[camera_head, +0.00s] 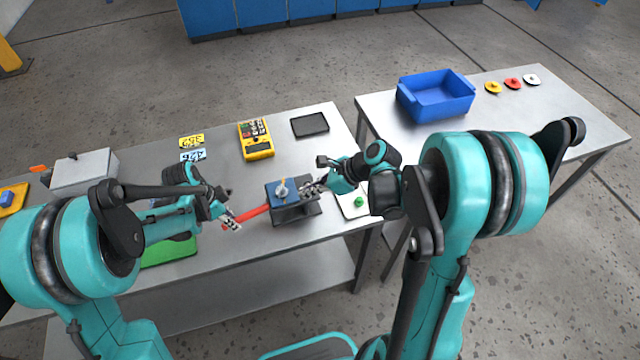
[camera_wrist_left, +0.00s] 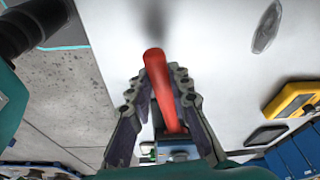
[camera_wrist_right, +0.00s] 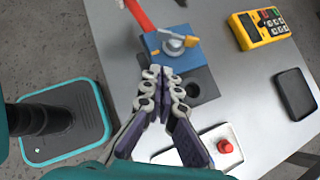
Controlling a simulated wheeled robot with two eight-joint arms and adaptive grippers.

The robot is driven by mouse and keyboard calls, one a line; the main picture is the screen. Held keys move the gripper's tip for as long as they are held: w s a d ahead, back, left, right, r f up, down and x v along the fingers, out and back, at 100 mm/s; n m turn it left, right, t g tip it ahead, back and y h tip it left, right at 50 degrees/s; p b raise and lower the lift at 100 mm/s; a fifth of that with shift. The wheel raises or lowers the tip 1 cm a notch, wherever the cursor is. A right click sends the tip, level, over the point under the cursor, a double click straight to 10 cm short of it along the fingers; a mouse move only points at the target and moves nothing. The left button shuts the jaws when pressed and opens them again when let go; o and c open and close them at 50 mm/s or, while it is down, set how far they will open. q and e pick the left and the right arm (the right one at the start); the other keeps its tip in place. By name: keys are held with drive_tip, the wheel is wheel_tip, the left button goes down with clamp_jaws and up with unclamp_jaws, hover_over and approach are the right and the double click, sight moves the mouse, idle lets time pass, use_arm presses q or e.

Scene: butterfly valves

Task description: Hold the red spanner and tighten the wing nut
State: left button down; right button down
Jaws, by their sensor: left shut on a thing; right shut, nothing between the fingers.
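The red spanner (camera_head: 256,211) runs from my left gripper (camera_head: 231,222) to the left side of the blue block (camera_head: 271,191). In the left wrist view, the left fingers close around the red handle (camera_wrist_left: 157,72). My right gripper (camera_head: 314,188) is shut and empty just right of the nut. In the right wrist view, its fingertips (camera_wrist_right: 161,73) are beside the nut; contact is unclear. The spanner's far end is partly hidden.
A dark base with a hole (camera_wrist_right: 203,88) adjoins the blue block. A white plate (camera_head: 348,207) with a button lies to the right. A yellow meter (camera_head: 256,139) and a black tablet (camera_head: 309,124) lie behind. A blue bin (camera_head: 436,96) stands on the other table.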

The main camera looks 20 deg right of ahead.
sight(280, 194)
drive_tip(key=w+a, duration=0.1)
drive_tip(key=w+a+f, duration=0.1)
drive_tip(key=a, duration=0.1)
drive_tip(key=shift+a+f, duration=0.1)
drive_tip(key=shift+a, duration=0.1)
drive_tip(key=shift+w+a, duration=0.3)
drive_tip(key=shift+a, duration=0.2)
drive_tip(key=shift+s+a+m+t+h, duration=0.1)
drive_tip(key=shift+a+m+t+h, duration=0.2)
drive_tip(key=shift+m, duration=0.25)
drive_tip(key=shift+s+a+m+t+h, duration=0.1)
drive_tip(key=shift+m+t+h, duration=0.1)
drive_tip(key=shift+m+t, duration=0.3)
drive_tip(key=shift+s+a+m+t+h, duration=0.1)
drive_tip(key=shift+a+m+t+h, duration=0.25)
drive_tip(key=shift+m, duration=0.35)
drive_tip(key=shift+a+m+t+h, duration=0.2)
drive_tip(key=shift+m+h, duration=0.25)
drive_tip(key=shift+m, duration=0.2)
drive_tip(key=shift+w+a, duration=0.2)
drive_tip(key=shift+a, duration=0.7)
drive_tip(key=shift+w+a, duration=0.3)
drive_tip(key=shift+a, duration=0.1)
drive_tip(key=shift+w+a, duration=0.1)
drive_tip(key=shift+a, duration=0.05)
drive_tip(key=shift+w, duration=0.1)
